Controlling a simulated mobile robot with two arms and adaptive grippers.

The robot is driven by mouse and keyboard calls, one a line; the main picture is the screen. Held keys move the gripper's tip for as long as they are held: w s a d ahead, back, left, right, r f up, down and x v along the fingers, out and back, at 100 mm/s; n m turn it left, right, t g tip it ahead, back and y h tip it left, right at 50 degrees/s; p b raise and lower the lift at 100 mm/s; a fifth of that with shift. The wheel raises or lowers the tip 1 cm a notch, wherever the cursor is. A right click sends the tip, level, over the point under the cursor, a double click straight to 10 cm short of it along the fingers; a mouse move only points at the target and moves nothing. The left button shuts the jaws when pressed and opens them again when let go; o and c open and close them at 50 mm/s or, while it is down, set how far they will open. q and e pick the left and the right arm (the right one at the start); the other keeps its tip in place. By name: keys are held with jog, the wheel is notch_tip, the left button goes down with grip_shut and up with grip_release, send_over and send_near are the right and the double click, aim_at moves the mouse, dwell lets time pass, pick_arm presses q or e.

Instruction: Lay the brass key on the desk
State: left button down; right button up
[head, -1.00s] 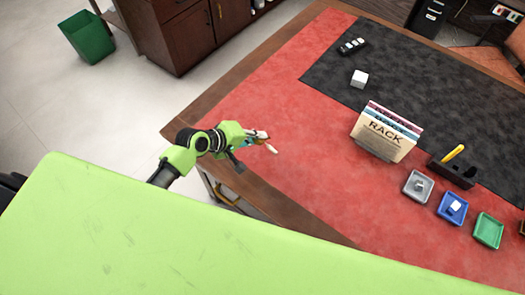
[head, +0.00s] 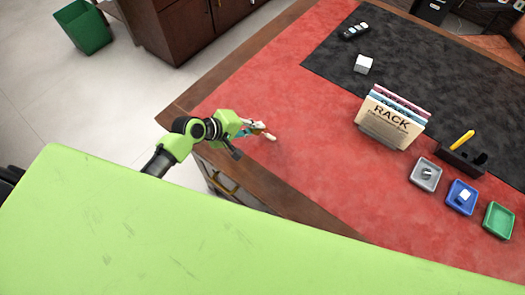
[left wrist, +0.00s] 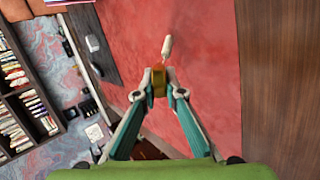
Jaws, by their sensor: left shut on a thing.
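My left gripper (head: 256,130) is over the red leather near the left end of the desk (head: 310,160). In the left wrist view its fingertips (left wrist: 159,78) are shut on the brass key (left wrist: 160,88), whose brass part sits between them. A pale, slim piece (left wrist: 167,47) sticks out beyond the fingertips; it also shows in the head view (head: 270,137). I cannot tell whether it is part of the key, or whether the key touches the leather. My right gripper is not in view.
A rack of folders (head: 388,122) stands mid-desk. A grey tray (head: 415,183), a blue tray (head: 450,198), a green tray (head: 492,230) and a black holder with a yellow pen (head: 462,139) are at right. A white cube (head: 363,64) is on the dark mat. Red leather around the gripper is clear.

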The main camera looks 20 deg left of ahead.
pick_arm(q)
jog(key=shift+f+b, duration=0.9)
jog(key=shift+f, duration=0.9)
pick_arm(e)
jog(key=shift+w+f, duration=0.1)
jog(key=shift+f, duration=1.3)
pick_arm(q)
jog(key=c, duration=2.3)
grip_release()
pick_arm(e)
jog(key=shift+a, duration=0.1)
pick_arm(q)
jog(key=shift+r, duration=0.1)
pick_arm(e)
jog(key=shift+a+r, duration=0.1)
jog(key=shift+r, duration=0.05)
